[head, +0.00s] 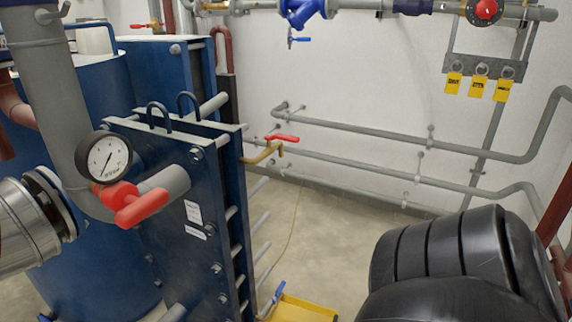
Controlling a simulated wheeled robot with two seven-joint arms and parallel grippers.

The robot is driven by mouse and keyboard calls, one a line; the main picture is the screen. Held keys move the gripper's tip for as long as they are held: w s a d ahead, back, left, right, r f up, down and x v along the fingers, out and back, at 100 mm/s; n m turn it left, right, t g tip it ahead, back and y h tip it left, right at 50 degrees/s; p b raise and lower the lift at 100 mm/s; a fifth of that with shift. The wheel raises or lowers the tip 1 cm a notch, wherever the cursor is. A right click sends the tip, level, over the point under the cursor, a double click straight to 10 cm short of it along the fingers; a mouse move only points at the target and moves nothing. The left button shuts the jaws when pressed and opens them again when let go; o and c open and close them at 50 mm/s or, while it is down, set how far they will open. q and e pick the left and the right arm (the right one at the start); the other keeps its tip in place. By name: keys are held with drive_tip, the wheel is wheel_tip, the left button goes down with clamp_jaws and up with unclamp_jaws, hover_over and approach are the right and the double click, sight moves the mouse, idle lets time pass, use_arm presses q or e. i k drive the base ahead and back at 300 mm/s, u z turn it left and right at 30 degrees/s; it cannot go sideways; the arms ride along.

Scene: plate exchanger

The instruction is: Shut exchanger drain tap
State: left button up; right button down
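The blue plate exchanger (165,165) stands left of centre, with bolts along its edges. Low at its foot, a small blue lever (279,291) shows at the edge of a yellow tray (302,310); this may be the drain tap, but its body is mostly hidden and its position cannot be told. Higher up, a brass tap (262,153) with a red lever (282,138) sticks out to the right of the exchanger.
A pressure gauge (104,158) and a red handle (138,205) sit on the front left pipework. Grey pipes (370,131) run along the back wall. Yellow tags (478,87) hang at upper right. A large black ribbed shape (455,255) fills the lower right. Floor shows mid-picture.

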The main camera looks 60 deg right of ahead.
sight(280, 287)
drive_tip(key=z, duration=2.4)
drive_tip(key=i, duration=1.3)
drive_tip(key=u, duration=1.1)
drive_tip(key=k, duration=0.2)
drive_tip(key=z, duration=0.4)
drive_tip(key=i, duration=0.25)
drive_tip(key=u, duration=1.2)
